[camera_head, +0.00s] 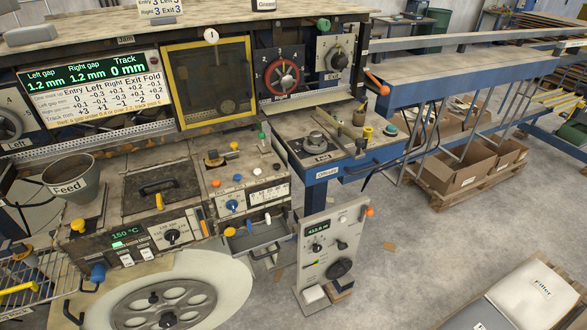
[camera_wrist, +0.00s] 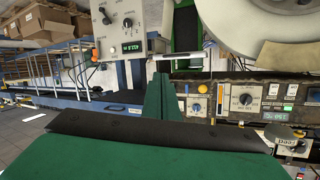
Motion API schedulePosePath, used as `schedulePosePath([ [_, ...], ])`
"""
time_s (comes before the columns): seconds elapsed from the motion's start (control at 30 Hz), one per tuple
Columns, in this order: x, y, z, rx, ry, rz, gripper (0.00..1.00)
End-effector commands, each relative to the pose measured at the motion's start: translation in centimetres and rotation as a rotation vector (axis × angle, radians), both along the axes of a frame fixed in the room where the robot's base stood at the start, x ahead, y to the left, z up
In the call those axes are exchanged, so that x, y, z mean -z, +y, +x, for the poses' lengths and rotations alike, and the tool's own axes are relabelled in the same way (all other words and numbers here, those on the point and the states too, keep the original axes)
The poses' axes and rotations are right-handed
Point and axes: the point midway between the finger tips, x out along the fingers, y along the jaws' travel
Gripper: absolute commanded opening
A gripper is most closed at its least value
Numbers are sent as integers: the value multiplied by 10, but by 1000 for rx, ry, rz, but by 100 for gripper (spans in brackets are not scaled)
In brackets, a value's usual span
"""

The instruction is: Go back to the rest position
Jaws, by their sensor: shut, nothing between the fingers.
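My gripper (camera_wrist: 163,82) shows in the wrist view as dark green fingers shut together at the centre, with nothing visible between them. Its wide green and black body fills the bottom of that view. The scene there looks upside down. The fingers stand in front of the machine front, between the grey control box (camera_wrist: 122,32) and the oven panel (camera_wrist: 245,98); I cannot tell the distance to either. My gripper does not show in the head view.
In the head view, the laminating machine has a display (camera_head: 92,90), a yellow-framed window (camera_head: 209,82), a feed funnel (camera_head: 71,178) and a large reel (camera_head: 158,303). A control stand (camera_head: 330,255) stands in front. Cardboard boxes (camera_head: 458,165) and filler sacks (camera_head: 535,295) are at right.

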Motion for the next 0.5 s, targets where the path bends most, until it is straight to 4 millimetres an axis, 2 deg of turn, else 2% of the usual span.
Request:
schedulePosePath([
  [0.03,6,-3,-18,-3,8,-17,0],
  [0.2,10,-8,-67,-15,4,-77,0],
  [0.5,-2,-15,-145,-5,-10,-169,0],
])
